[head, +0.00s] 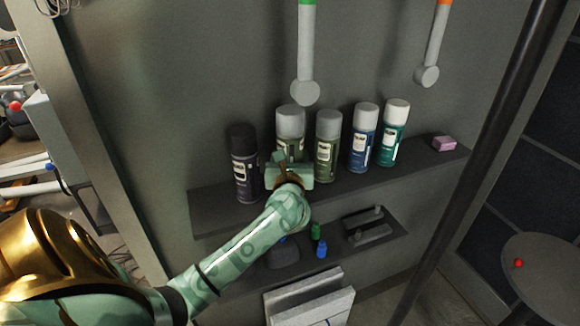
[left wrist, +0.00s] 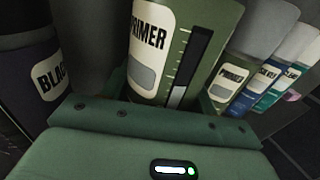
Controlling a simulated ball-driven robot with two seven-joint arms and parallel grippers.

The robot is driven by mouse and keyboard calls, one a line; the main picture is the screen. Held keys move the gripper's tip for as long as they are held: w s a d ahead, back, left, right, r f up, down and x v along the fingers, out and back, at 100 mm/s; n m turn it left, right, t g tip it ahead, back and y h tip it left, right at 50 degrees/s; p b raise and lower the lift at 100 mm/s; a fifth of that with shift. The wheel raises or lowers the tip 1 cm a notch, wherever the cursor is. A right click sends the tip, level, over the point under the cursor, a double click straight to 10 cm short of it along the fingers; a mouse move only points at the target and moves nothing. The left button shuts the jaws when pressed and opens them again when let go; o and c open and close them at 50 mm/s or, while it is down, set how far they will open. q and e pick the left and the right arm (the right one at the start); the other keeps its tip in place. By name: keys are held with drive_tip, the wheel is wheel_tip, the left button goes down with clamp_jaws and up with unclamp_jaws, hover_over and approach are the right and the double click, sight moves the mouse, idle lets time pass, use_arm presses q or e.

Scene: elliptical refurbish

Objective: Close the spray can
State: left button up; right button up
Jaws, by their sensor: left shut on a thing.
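A green spray can (head: 290,146) with a grey cap (head: 290,118) stands on the upper shelf, second from the left in the row. In the left wrist view the can (left wrist: 165,45) fills the middle, with a PRIMER label; its top is out of that view. My left gripper (head: 287,163) is shut around the lower part of this can, from the front. In the left wrist view the gripper (left wrist: 163,98) has one finger on each side of the can. The can looks upright with the cap on it in the head view. My right gripper is not in view.
A black can (head: 243,165) stands close on the left. Another green can (head: 327,148), a blue can (head: 363,137) and a teal can (head: 392,135) stand on the right. A pink block (head: 444,143) lies at the shelf's right end. Small bottles (head: 320,247) stand on the lower shelf.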

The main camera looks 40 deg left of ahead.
use_arm(q)
drive_tip(key=shift+w+a+f+b, duration=0.15)
drive_tip(key=shift+f+b, duration=0.1)
drive_tip(key=shift+f, duration=0.6)
drive_tip(key=shift+w+a+f+b, duration=0.1)
drive_tip(key=shift+f+b, duration=0.1)
drive_tip(key=shift+f, duration=0.6)
drive_tip(key=shift+f, duration=0.15)
drive_tip(key=o, duration=1.4)
drive_tip(key=shift+f, duration=0.1)
drive_tip(key=shift+r, duration=0.3)
drive_tip(key=v, duration=1.2)
